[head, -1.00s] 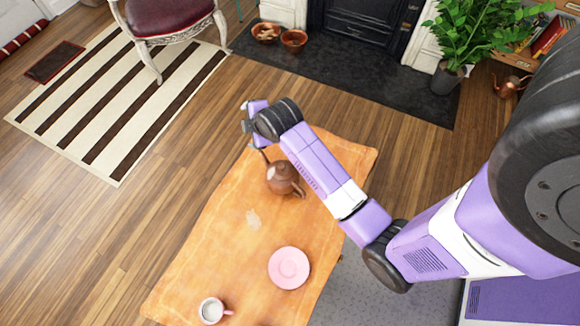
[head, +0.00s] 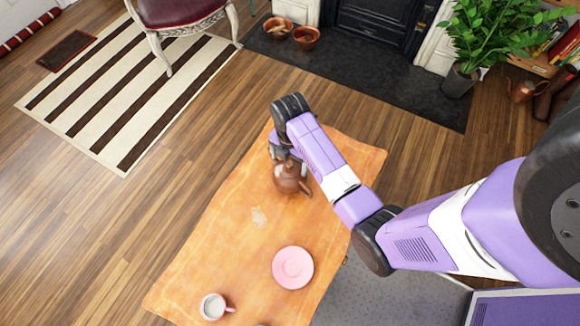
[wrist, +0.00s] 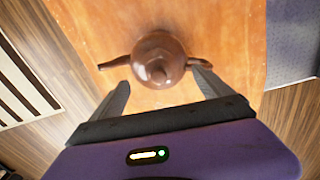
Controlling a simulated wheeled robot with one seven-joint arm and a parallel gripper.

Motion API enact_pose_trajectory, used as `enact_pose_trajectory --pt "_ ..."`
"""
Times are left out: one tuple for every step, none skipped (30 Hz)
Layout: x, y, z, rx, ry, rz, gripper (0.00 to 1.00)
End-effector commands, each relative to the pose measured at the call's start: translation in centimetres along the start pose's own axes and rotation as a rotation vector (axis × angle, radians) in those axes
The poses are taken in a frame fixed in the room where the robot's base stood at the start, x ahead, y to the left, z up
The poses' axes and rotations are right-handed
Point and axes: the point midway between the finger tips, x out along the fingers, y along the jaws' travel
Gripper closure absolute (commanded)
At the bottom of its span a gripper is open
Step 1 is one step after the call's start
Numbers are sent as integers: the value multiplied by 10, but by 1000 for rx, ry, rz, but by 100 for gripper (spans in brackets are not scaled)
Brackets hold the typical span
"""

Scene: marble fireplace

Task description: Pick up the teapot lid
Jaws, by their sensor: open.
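A brown teapot (head: 291,178) stands on the orange wooden table (head: 225,235), near its far end. In the wrist view I look down on the teapot's round body (wrist: 150,50). The lid (wrist: 158,70) with its knob is on top of the teapot, in the middle of that view. My gripper (wrist: 160,88) is open and empty, with one finger on each side of the lid in the picture. I cannot tell how far above the lid the fingertips are. In the head view my gripper (head: 281,152) is at the teapot's far side and my arm partly covers it.
A pink saucer (head: 293,267) and a white cup with a pink handle (head: 214,307) are on the near part of the table. A chair (head: 182,20) on a striped rug (head: 110,95) and a potted plant (head: 460,80) stand farther off.

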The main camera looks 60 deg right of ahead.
Motion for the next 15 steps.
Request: enact_pose_trajectory --pt "9 1 0 0 1 -3 11" --pt "13 1 0 0 1 -3 11" --pt "19 1 0 0 1 -3 11" --pt "22 1 0 1 1 -2 11" --pt "25 1 0 1 1 -2 11" --pt "28 1 0 1 1 -2 11" --pt "29 1 0 1 0 -1 11" --pt "30 1 0 1 0 0 11" --pt "31 1 0 1 0 1 11" --pt "31 1 0 1 -1 1 11" --pt "31 1 0 1 -1 1 11" --pt "31 1 0 1 -1 1 11" --pt "31 1 0 1 -1 1 11" --pt "31 1 0 1 -1 1 11" --pt "31 1 0 1 -1 1 12"
